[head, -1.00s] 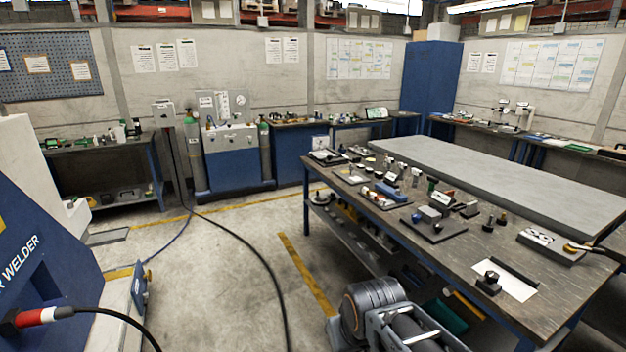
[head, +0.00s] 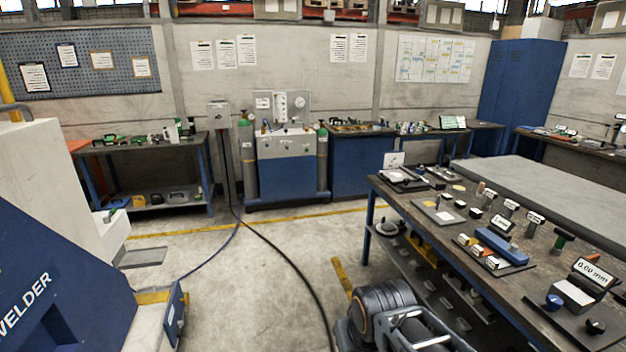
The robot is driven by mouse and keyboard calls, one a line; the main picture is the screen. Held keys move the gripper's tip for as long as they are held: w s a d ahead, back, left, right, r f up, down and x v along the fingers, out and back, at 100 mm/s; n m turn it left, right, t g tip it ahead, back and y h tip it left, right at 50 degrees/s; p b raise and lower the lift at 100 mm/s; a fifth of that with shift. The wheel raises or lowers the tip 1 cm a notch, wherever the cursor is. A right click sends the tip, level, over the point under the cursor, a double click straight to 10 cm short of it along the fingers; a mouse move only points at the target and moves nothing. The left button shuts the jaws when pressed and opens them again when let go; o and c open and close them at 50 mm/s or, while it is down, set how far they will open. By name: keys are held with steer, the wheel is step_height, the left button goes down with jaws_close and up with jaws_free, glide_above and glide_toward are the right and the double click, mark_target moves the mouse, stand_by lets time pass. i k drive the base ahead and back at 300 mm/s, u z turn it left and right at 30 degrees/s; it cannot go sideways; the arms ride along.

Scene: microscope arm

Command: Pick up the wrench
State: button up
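I cannot make out a wrench in the head view; the items on the benches are too small to tell apart. The near workbench (head: 455,242) at the right carries several small tools and blocks, among them a blue block (head: 502,247) and a display reading 0.00 mm (head: 592,272). A folded part of my own arm (head: 385,310) shows at the bottom. My gripper is not in view.
Open concrete floor (head: 225,285) lies ahead, crossed by dark hoses (head: 290,268). A blue welder (head: 60,270) stands close at the left. A left bench (head: 205,165), gas cylinders (head: 249,170) and a blue cabinet (head: 360,165) line the back wall.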

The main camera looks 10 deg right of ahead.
mark_target(535, 219)
steer(key=z, duration=0.2)
steer(key=i, duration=1.65)
steer(key=z, duration=1.3)
steer(key=i, duration=1)
steer(key=z, duration=1.35)
steer(key=i, duration=0.3)
steer(key=z, duration=0.1)
